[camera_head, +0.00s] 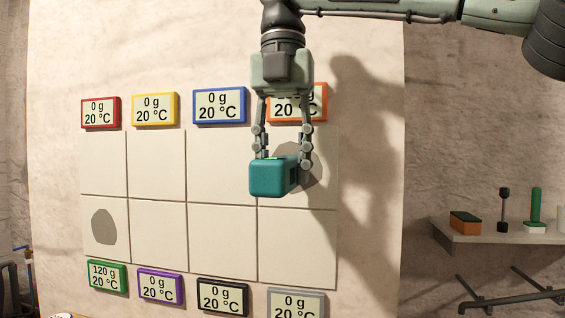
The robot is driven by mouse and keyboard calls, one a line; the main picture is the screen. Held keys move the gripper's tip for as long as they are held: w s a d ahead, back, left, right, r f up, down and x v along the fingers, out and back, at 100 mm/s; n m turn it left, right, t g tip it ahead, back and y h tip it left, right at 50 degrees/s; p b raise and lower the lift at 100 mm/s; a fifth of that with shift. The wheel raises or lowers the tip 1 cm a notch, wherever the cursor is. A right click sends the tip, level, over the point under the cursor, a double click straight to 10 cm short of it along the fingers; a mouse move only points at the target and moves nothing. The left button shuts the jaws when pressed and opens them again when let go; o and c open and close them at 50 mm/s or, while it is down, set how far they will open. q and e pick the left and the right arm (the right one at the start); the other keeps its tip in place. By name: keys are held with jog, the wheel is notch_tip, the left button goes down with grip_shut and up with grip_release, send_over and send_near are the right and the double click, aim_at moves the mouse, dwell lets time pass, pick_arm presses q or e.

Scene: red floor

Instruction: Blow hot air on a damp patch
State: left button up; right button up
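A dark grey damp patch (104,227) marks the lower-left tile of the wall panel. The green-framed display (107,276) beneath it reads 120 g and 20 °C. My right gripper (282,157), on the arm from the upper right, points down with its fingers around the top of a teal box-shaped device (268,179). It holds the device before the upper-right tiles, to the right of and above the patch. A grey shape beside the device may be its shadow or another patch; I cannot tell. My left gripper is not in view.
The red (100,112), yellow (155,109) and blue (220,105) displays read 0 g, 20 °C. The orange display (313,105) is partly covered by my gripper. Purple, black and grey displays line the bottom. A shelf (490,232) at right holds a sponge-like block (465,223) and upright tools.

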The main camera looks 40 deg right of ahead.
aim_at(273, 165)
jog(key=shift+r, duration=0.1)
dwell(0.5)
jog(key=shift+s+a, duration=1.75)
jog(key=shift+a, duration=0.3)
